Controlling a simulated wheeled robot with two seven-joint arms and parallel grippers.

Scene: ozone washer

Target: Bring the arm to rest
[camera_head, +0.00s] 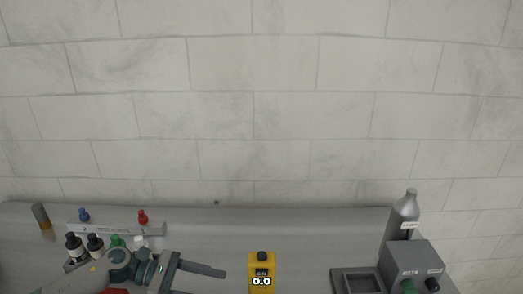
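My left arm comes in from the lower left in the head view. Its gripper (205,283) points right, low over the grey bench (300,225). The two fingers are apart with nothing seen between them. The lower finger is partly cut off by the bottom edge of the picture. My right arm and gripper are not in view.
A yellow device (262,273) stands right of my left gripper. Several bottles, including a dark one (74,246), stand in a rack behind my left arm. At the right are a grey control box (412,262), a silver bottle (404,215) and a dark tray (339,283).

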